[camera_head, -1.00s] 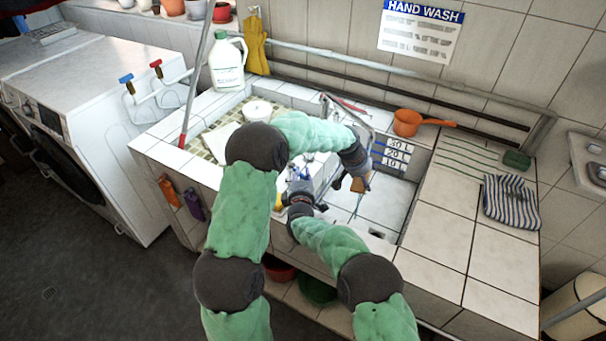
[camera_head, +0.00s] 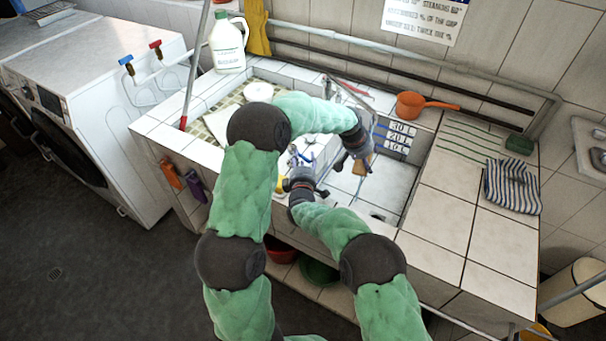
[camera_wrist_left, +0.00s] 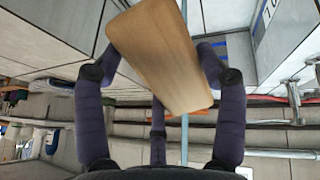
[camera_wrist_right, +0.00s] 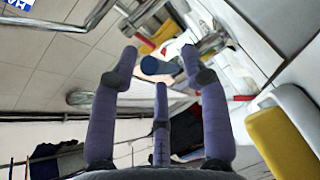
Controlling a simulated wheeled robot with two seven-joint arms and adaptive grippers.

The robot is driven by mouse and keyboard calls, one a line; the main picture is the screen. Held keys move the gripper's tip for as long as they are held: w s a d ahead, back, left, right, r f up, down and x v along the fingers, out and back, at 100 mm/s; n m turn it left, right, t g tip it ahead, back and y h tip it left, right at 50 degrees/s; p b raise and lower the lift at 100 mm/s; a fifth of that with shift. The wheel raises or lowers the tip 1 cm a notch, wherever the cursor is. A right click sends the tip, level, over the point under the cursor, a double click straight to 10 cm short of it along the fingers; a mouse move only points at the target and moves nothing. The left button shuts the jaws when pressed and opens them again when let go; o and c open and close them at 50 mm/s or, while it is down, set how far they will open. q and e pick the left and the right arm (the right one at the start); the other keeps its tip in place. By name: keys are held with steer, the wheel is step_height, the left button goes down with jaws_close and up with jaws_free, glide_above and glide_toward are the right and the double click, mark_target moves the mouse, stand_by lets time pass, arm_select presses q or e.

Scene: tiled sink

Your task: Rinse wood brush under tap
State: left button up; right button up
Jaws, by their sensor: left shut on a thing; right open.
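The wood brush (camera_wrist_left: 160,55) is a pale brown wooden block, large in the left wrist view. My left gripper (camera_head: 361,160) is shut on it and holds it above the right basin of the tiled sink (camera_head: 385,190). Its bristles are hidden. A thin pale blue line (camera_wrist_left: 184,133), like a water stream, runs behind the brush; I cannot tell whether it touches it. The metal tap pipe (camera_head: 343,86) rises behind my left wrist. My right gripper (camera_head: 322,188) is open at the sink's divider, with a blue knob (camera_wrist_right: 150,66) between its fingertips in the right wrist view.
An orange ladle (camera_head: 411,104) lies on the back ledge. A striped cloth (camera_head: 511,187) and green brush (camera_head: 519,144) lie on the right counter. A white jug (camera_head: 226,45) stands at back left. A washing machine (camera_head: 110,100) is at left. My forearms run close together before the sink.

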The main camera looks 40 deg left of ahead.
steer(key=v, duration=0.9)
steer(key=shift+s, duration=0.1)
steer(key=shift+s+d+r, duration=0.1)
steer(key=shift+s+d, duration=0.35)
steer(key=shift+s+d+r, duration=0.1)
steer(key=shift+s+d, duration=0.35)
steer(key=shift+d, duration=0.2)
steer(key=x, duration=1.2)
jaws_close()
